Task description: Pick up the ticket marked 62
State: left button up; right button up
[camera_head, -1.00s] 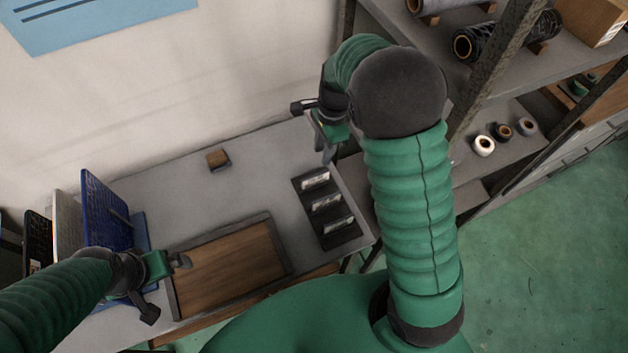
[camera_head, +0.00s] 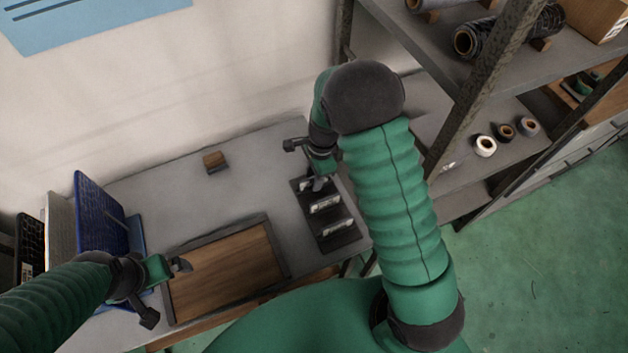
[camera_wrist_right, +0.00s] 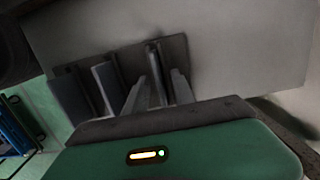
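A dark rack (camera_head: 347,238) on the table holds three upright tickets in a row: a far one (camera_head: 303,185), a middle one (camera_head: 325,204) and a near one (camera_head: 331,227). Their marks are too small to read, so I cannot tell which is 62. My right gripper (camera_head: 318,184) is over the rack's far end. In the right wrist view its two fingers (camera_wrist_right: 158,92) are apart, with one ticket (camera_wrist_right: 154,62) upright between them; I see no firm grip. My left gripper (camera_head: 181,266) hangs by the wooden tray, its finger gap unclear.
A wooden tray (camera_head: 196,308) with a dark rim lies at the table's front. Blue and grey upright panels (camera_head: 97,215) stand at left. A small brown block (camera_head: 214,161) sits at the back. A shelf unit (camera_head: 430,88) stands close on the right.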

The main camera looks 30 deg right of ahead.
jog(key=shift+f, duration=0.25)
dwell(0.3)
grip_shut()
